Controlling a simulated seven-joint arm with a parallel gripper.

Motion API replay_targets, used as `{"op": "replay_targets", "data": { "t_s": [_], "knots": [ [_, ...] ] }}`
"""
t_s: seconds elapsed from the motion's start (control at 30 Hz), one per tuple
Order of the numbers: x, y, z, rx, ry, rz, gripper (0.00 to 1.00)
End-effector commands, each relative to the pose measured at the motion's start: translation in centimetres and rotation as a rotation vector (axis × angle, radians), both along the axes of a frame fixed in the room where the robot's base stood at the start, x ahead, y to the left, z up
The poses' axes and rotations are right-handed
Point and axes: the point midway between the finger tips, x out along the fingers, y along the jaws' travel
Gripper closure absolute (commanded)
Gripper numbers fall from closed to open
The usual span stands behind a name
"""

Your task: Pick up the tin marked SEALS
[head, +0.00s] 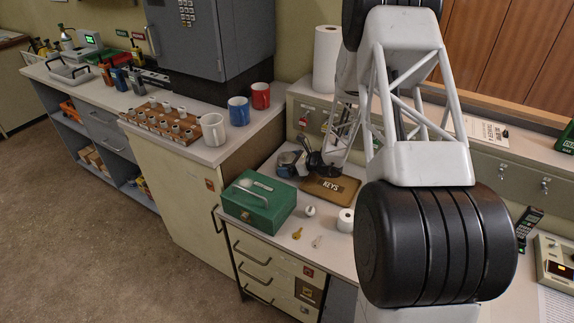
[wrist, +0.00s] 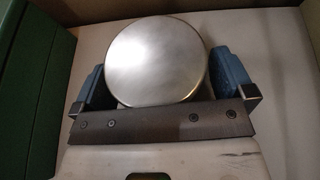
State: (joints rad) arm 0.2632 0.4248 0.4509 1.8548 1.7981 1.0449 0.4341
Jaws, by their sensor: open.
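A round tin with a plain, shiny metal lid (wrist: 156,60) fills the middle of the wrist view, seen from above. My gripper (wrist: 160,78) has its two blue fingers on either side of the tin, apart from each other. Whether the pads touch the tin's sides cannot be told. The tin's side is hidden, so no SEALS marking can be read. In the head view my gripper (head: 297,160) is low over the desk behind the green box, and the tin (head: 287,159) shows only in part beside it.
A green cash box (head: 259,205) stands close in front of the gripper; its green side (wrist: 30,80) fills the wrist view's left edge. A brown KEYS tray (head: 345,195) lies to the right. A white roll (head: 346,220) and yellow key (head: 297,234) lie nearer.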

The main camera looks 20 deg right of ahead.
Motion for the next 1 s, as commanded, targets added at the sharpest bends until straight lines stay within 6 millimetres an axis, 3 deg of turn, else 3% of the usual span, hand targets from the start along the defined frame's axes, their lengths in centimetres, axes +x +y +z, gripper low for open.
{"op": "replay_targets", "data": {
  "t_s": [0.47, 0.83, 1.0],
  "knots": [
    [-0.02, -0.01, -0.02, 0.001, 0.001, 0.000, 0.00],
    [-0.03, 0.00, -0.02, 0.001, 0.001, 0.000, 0.52],
    [-0.01, -0.01, 0.01, 0.000, 0.000, 0.000, 0.53]
  ]
}}
